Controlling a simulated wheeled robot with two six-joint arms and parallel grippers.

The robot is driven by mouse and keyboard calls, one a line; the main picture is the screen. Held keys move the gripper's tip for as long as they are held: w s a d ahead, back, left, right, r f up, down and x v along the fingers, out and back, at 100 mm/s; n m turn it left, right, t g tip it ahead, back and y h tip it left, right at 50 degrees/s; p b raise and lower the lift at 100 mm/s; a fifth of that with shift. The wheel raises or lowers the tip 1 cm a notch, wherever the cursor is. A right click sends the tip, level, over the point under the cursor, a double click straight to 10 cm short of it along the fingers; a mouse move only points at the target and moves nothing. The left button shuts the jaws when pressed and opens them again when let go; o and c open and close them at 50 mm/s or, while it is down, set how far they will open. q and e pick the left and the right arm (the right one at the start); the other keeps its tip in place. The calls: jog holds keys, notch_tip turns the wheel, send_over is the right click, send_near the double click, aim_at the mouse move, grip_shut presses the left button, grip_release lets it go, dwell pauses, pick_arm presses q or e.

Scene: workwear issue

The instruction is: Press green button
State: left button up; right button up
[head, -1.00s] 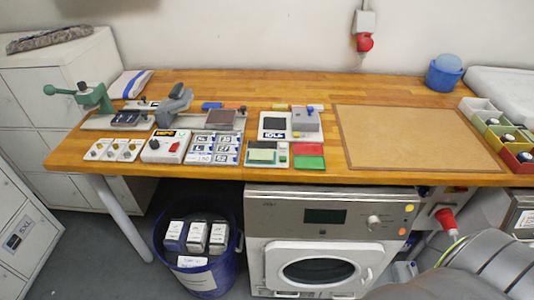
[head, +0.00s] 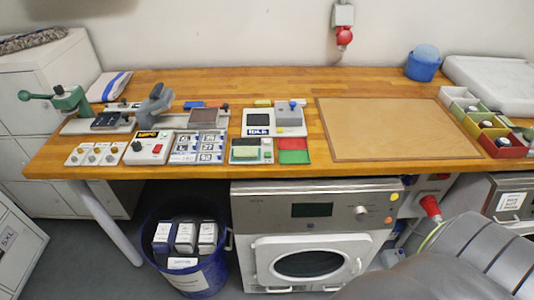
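A flat two-colour block lies at the front middle of the wooden bench in the head view. Its rear half is a red pad (head: 292,143) and its front half is a green pad (head: 294,157). Just left of it is a small grey unit (head: 236,144) with a pale green pad (head: 247,153) and small details too small to make out. I cannot tell which green part is a button. Neither of my grippers is in view; only a grey arm link of mine fills the lower right corner, well apart from the bench items.
A white box with a red switch (head: 149,148), an IDLE-labelled unit (head: 257,122) and a green hand press (head: 70,100) stand on the wooden bench (head: 190,80). A brown mat (head: 385,128) lies clear at right. A washing machine (head: 260,208) and blue bin (head: 215,270) stand below.

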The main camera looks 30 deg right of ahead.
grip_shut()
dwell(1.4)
